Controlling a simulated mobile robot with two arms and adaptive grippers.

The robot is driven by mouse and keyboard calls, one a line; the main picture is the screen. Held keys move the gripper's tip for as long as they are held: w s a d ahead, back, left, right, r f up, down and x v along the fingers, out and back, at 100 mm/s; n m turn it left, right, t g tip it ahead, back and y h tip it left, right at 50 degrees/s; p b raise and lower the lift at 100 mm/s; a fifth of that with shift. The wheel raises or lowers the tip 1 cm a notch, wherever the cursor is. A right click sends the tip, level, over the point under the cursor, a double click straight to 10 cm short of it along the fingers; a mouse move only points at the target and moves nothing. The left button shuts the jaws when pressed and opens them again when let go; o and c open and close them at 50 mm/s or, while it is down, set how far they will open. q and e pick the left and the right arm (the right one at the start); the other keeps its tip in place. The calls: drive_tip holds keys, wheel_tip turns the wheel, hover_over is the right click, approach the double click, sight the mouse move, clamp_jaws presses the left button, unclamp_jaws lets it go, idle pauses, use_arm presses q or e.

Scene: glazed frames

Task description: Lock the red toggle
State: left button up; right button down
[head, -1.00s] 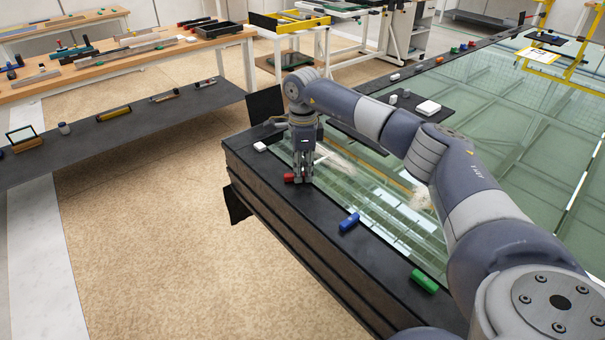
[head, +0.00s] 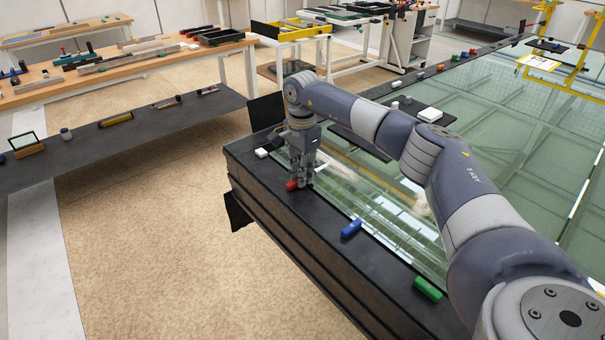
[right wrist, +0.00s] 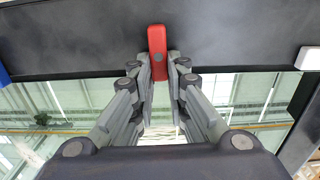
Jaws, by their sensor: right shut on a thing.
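The red toggle (head: 291,185) sits on the black frame edge of the glazed panel, near its far left corner in the head view. In the right wrist view the red toggle (right wrist: 158,50) stands upright in the picture, its lower end between my right fingertips. My right gripper (head: 303,182) points down over the frame's inner edge and is shut on the toggle; it also shows in the right wrist view (right wrist: 159,80). The fingers hide part of the toggle in the head view. My left gripper is not in view.
A blue toggle (head: 351,229) and a green toggle (head: 427,289) lie along the same black frame, nearer me. A white toggle (head: 262,153) is beyond the red one. Glass (head: 390,220) lies inside the frame. A dark shelf (head: 150,125) stands at left across open floor.

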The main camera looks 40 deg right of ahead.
drive_tip(key=shift+w+r, duration=0.15)
drive_tip(key=shift+r, duration=0.1)
drive_tip(key=c, duration=1.6)
unclamp_jaws()
drive_tip(key=shift+c, duration=0.2)
drive_tip(key=shift+o, duration=0.3)
drive_tip(key=shift+f, duration=0.1)
wheel_tip(320, 180, up, 12)
